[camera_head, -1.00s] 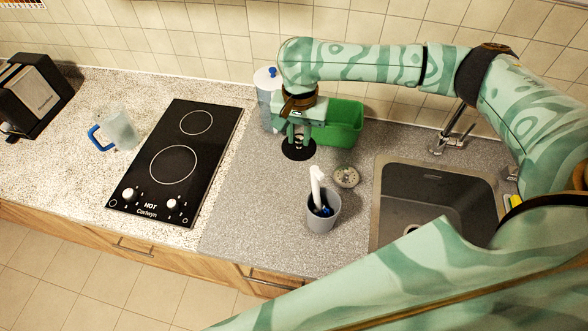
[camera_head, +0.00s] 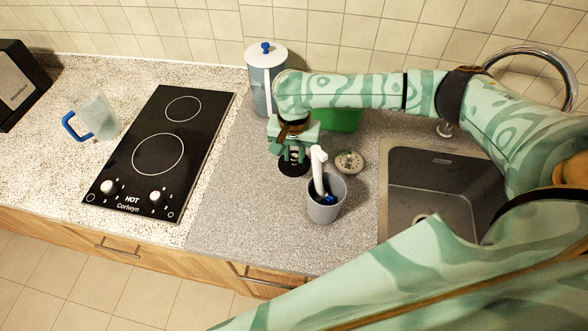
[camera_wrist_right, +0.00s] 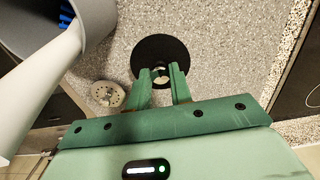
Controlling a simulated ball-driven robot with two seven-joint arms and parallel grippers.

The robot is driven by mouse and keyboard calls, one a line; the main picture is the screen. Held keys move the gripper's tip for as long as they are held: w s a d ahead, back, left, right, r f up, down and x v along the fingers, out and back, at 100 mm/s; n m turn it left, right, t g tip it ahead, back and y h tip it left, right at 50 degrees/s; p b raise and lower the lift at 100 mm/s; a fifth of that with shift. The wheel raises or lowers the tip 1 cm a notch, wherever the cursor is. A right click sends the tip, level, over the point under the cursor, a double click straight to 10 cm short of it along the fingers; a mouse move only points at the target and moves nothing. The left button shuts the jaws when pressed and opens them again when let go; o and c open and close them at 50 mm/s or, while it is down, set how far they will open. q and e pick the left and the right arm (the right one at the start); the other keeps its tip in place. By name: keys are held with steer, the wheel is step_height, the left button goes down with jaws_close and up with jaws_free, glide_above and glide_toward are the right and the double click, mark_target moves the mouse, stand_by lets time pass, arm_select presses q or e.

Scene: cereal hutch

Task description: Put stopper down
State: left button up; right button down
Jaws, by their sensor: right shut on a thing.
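The stopper is a black round disc (camera_head: 293,168) with a small light knob in its middle. My right gripper (camera_head: 294,152) points down and is shut on that knob. The stopper is at or just above the grey counter (camera_head: 240,215), left of the grey cup; I cannot tell whether it touches. In the right wrist view the stopper (camera_wrist_right: 150,50) lies flat between and beyond the fingertips (camera_wrist_right: 162,74). My left gripper is not in view.
A grey cup (camera_head: 323,209) holding a white-handled brush stands close by, with a round metal strainer (camera_head: 349,162) behind it. A canister (camera_head: 262,92) and green bin (camera_head: 346,120) stand behind. The sink (camera_head: 440,185) is right, the cooktop (camera_head: 165,150) left. Front counter is clear.

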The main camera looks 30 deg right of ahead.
mark_target(294, 163)
step_height(294, 163, down, 6)
steer(key=shift+f+b, duration=0.1)
steer(key=shift+b, duration=0.9)
steer(key=c, duration=1.3)
jaws_free()
steer(key=shift+o, duration=0.2)
